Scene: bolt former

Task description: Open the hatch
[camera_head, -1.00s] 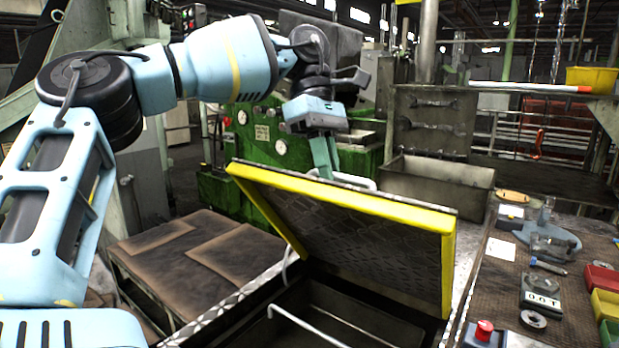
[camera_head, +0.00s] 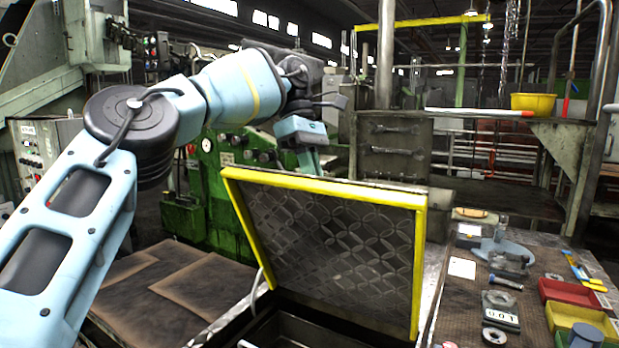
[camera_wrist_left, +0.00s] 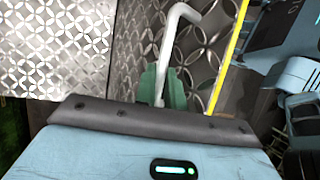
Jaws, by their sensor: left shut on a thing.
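The hatch (camera_head: 330,250) is a patterned metal plate with a yellow rim. It stands steeply raised over a dark opening (camera_head: 285,330), with its underside facing me. My left gripper (camera_head: 310,160) is behind the hatch's upper edge, its fingertips hidden there in the head view. In the left wrist view, the green fingers of my left gripper (camera_wrist_left: 161,88) are shut on a pale bent bar handle (camera_wrist_left: 170,45) on the plate. The hatch's yellow rim also shows in the left wrist view (camera_wrist_left: 228,55). My right gripper is in neither view.
A green machine (camera_head: 215,190) stands behind the hatch. At the right is a workbench (camera_head: 450,310) with a red bin (camera_head: 570,293), a yellow-green bin (camera_head: 580,318) and tools. A brown mat-covered surface (camera_head: 150,300) lies left of the opening.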

